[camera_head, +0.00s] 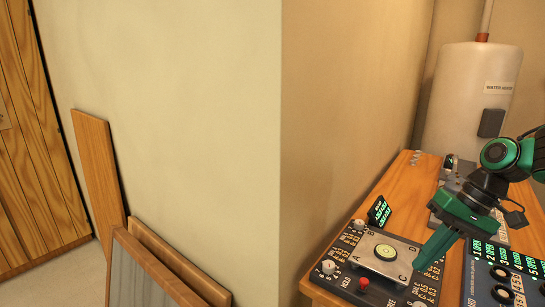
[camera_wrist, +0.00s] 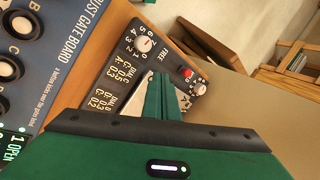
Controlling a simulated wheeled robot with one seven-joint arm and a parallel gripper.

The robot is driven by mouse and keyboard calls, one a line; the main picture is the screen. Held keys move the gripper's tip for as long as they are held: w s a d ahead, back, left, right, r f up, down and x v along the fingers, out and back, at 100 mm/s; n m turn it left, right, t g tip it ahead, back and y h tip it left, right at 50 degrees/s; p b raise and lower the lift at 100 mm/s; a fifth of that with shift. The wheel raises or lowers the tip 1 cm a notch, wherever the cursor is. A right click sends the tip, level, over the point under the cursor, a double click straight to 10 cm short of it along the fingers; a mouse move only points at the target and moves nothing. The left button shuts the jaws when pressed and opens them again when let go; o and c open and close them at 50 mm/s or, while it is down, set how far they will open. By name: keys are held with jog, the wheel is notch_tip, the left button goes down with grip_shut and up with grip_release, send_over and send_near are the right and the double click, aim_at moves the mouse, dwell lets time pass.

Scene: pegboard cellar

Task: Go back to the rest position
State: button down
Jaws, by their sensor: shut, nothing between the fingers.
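My gripper (camera_head: 434,247) is green and black and reaches in from the right in the head view. Its green fingers are closed together and hold nothing. They point down over the right side of a dark panel (camera_head: 345,245) with knobs, a red button (camera_head: 363,283) and a metal plate (camera_head: 381,257) bearing a round green level. In the wrist view the closed fingers (camera_wrist: 162,95) cover part of the plate. I cannot tell whether the fingertips touch it.
The panel stands on a wooden bench (camera_head: 400,180) against the wall. A second board (camera_head: 478,290) with lit green labels lies to the right. A white water heater (camera_head: 470,95) stands behind. Wooden boards (camera_head: 98,160) lean on the wall at left.

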jog(key=s+d+f+m+h, duration=0.1)
jog(key=s+d+m+h, duration=0.1)
jog(key=s, duration=0.6)
jog(key=s+d+f+m+h, duration=0.1)
jog(key=s+d+m+h, duration=0.1)
jog(key=s+d, duration=0.3)
jog(key=s, duration=0.3)
jog(key=shift+s+f+m+h, duration=0.25)
jog(key=shift+s+m+h, duration=0.1)
jog(key=shift+m+h, duration=0.05)
